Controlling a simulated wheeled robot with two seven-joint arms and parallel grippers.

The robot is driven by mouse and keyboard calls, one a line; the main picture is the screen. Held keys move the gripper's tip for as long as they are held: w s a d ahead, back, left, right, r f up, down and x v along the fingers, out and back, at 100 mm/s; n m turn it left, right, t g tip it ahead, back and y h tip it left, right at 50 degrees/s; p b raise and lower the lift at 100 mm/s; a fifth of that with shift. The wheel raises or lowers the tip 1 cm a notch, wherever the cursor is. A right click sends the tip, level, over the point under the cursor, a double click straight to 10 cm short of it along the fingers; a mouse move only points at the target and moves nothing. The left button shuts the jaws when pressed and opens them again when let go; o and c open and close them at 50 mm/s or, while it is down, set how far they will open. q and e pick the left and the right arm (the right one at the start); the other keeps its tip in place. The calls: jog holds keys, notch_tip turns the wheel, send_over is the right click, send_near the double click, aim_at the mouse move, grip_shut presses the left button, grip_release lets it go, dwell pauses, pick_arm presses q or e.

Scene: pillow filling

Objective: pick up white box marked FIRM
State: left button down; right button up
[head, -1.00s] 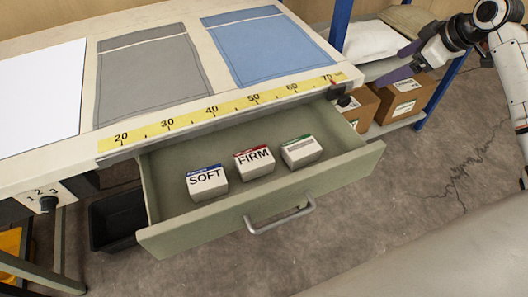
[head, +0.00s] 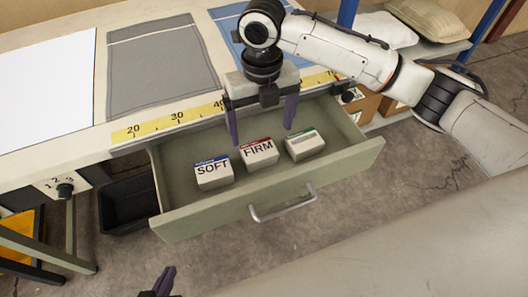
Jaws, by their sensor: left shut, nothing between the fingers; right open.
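The white box marked FIRM (head: 259,154), with a red band along its top edge, sits in the open drawer (head: 200,222) between two other boxes. The white SOFT box (head: 213,175) with a blue band is on its left. A white box with a green band (head: 304,146) is on its right; its label is too small to read. My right gripper (head: 262,134) is open and empty, pointing down above the FIRM box, with its purple fingers apart. My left gripper (head: 163,283) shows only in part at the bottom edge, shut and away from the drawer.
The bench with a yellow ruler strip (head: 150,129) stands behind the drawer. Grey fabric (head: 160,75) and blue fabric lie on it. The drawer's front wall and handle (head: 283,211) face me. A black bin (head: 127,205) stands left; shelves with cartons and pillows are right.

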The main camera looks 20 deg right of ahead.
send_over(259, 151)
jog(key=f, duration=0.2)
jog(key=d+f, duration=0.1)
jog(key=f, duration=0.1)
jog(key=shift+s+f, duration=0.2)
jog(key=shift+f, duration=0.1)
jog(key=f, duration=0.5)
jog(key=shift+w+a+f+b, duration=0.1)
jog(key=shift+a+f+b, duration=0.25)
jog(key=shift+a, duration=0.05)
jog(key=shift+r, duration=0.1)
jog(key=c, duration=1.2)
